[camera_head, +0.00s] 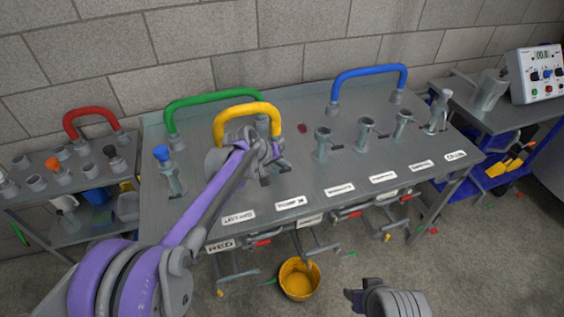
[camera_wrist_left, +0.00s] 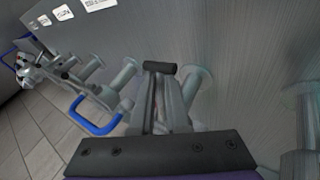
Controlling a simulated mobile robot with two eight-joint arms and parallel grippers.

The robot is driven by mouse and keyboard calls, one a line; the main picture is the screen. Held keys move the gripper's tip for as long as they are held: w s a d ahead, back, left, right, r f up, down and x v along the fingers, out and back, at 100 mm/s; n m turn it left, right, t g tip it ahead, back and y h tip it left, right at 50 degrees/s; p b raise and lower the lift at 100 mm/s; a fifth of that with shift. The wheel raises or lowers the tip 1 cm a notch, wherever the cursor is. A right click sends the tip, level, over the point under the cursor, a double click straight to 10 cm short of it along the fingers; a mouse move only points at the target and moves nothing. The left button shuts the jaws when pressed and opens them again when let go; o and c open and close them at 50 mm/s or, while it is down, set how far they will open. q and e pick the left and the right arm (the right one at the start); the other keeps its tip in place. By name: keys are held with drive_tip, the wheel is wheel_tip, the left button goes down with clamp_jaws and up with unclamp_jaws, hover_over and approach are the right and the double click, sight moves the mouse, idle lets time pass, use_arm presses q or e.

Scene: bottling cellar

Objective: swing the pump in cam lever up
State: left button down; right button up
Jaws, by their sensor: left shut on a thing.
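My left gripper (camera_head: 268,163) is over the bench, at the second label from the left (camera_head: 290,201), whose print is too small to read surely. In the left wrist view its fingers (camera_wrist_left: 160,105) are closed together at a dark cylindrical grip (camera_wrist_left: 160,67), which looks like the end of a cam lever. Metal pipe fittings stand close on both sides of the fingers. In the head view my gripper and wrist hide the fitting and lever there. My right gripper (camera_head: 365,298) is low at the bottom edge, away from the bench; its jaw opening is unclear.
A yellow hose (camera_head: 247,108) and green hose (camera_head: 212,97) arch behind my left wrist. A blue-capped fitting (camera_head: 170,172) stands left; several levered fittings (camera_head: 363,133) stand right, before a blue hose (camera_head: 368,70). A yellow bucket (camera_head: 299,279) is on the floor.

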use_arm(q)
drive_tip(key=shift+d+r+n+g+h+p, duration=0.1)
drive_tip(key=shift+r+n+g+h+p, duration=0.3)
drive_tip(key=shift+r+g, duration=0.3)
drive_tip(key=shift+r+n+g+h+p, duration=0.2)
drive_tip(key=shift+r+g+p, duration=0.25)
drive_tip(key=shift+g, duration=0.3)
drive_tip(key=shift+r+n+g+h+p, duration=0.25)
drive_tip(key=shift+g+p, duration=0.2)
drive_tip(key=shift+g, duration=0.3)
